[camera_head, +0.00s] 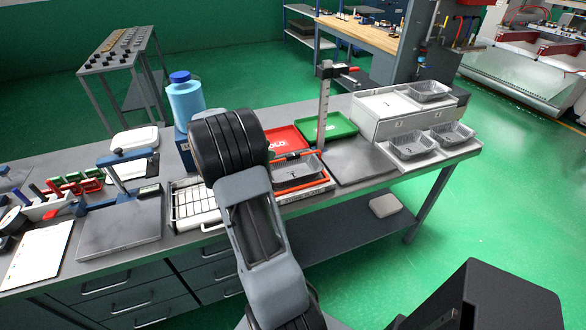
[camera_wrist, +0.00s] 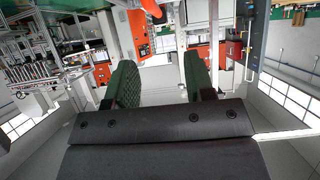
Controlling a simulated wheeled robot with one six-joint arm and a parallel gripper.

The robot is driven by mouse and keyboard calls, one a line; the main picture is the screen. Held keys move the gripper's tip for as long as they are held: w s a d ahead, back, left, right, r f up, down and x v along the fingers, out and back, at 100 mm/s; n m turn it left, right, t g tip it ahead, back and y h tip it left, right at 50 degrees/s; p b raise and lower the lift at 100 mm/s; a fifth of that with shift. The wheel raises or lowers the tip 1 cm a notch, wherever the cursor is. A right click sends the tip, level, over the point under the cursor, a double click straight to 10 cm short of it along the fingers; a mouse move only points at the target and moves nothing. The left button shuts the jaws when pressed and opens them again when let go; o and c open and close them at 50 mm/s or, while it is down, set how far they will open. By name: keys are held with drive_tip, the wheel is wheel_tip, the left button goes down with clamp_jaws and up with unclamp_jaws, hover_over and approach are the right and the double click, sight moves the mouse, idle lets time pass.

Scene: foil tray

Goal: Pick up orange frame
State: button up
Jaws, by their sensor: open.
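The orange frame (camera_head: 304,189) lies on the bench in the head view, just right of my arm. A grey foil tray (camera_head: 297,170) sits within its outline, and an orange bar runs along the far side. My arm covers part of the area to the left of the frame. In the wrist view my gripper (camera_wrist: 161,76) has its two green-padded fingers apart with nothing between them. The frame cannot be made out for certain in the wrist view. My gripper's fingers cannot be made out in the head view.
A red tray (camera_head: 283,138) and a green tray (camera_head: 340,125) lie behind the frame, with an upright metal post (camera_head: 323,110) near them. A dark plate (camera_head: 364,166) lies to the right. A blue-capped bottle (camera_head: 185,102) stands behind my arm. More foil trays (camera_head: 411,145) are at the right.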

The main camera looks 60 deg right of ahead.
sight(291, 155)
drive_tip(key=shift+x, duration=4.45)
drive_tip(key=shift+w, duration=0.1)
drive_tip(key=shift+c, duration=0.4)
clamp_jaws()
